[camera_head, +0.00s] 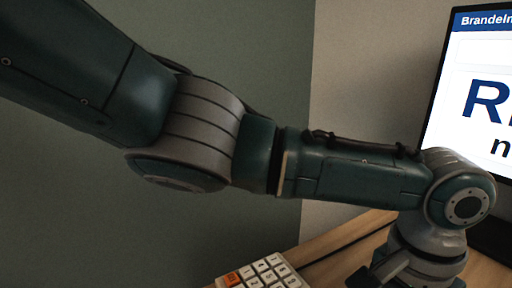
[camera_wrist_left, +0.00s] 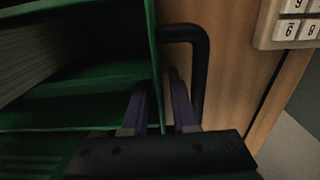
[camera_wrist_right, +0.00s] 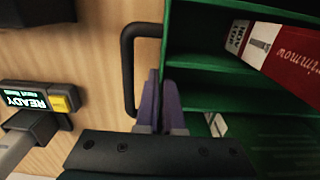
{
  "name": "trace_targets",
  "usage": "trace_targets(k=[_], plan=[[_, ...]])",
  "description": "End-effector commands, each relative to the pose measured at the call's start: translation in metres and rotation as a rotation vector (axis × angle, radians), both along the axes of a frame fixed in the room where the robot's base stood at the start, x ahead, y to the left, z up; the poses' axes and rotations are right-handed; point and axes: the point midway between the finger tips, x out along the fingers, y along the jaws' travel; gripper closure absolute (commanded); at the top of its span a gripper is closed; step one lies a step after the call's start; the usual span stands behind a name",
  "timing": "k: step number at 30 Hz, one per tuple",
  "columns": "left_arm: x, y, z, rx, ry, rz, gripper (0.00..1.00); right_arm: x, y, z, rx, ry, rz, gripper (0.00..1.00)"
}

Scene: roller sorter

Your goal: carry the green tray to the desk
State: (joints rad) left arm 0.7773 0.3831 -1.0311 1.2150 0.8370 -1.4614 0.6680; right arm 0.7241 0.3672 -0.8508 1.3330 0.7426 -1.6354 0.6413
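The green tray fills the left side of the left wrist view (camera_wrist_left: 90,117), with a black handle (camera_wrist_left: 203,75) on its outer wall. My left gripper (camera_wrist_left: 160,85) has its purple fingers apart, one on each side of the tray wall, with the outer one inside the handle loop. The right wrist view shows the tray's other end (camera_wrist_right: 195,45) with a second black handle (camera_wrist_right: 128,75). My right gripper (camera_wrist_right: 160,85) has its fingers close together at the tray wall, beside that handle, and looks shut on the wall. In the head view the tray and both grippers are hidden or out of frame.
The wooden desk (camera_head: 340,240) carries a keypad (camera_head: 262,274) and a monitor (camera_head: 480,100). In the right wrist view a red and white box (camera_wrist_right: 285,50) lies in the tray, and a device reading READY (camera_wrist_right: 30,100) with a yellow button is left of the handle.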

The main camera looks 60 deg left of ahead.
Motion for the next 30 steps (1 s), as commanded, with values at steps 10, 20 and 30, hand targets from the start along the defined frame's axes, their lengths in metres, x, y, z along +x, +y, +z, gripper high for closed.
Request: trace_targets(k=[10,20,30], plan=[[-0.0007,0.0003,-0.0004,0.001,0.002,0.0,0.53,0.001,0.0006,0.0016,0.003,-0.003,-0.001,1.0],[-0.0008,0.0028,-0.001,0.007,0.003,0.003,0.38,0.0013,-0.0007,0.0016,0.0,-0.003,-0.002,1.0],[-0.0018,0.005,-0.0027,0.013,0.007,0.005,0.62,0.0006,-0.0027,0.0001,-0.005,0.0,-0.005,1.0]])
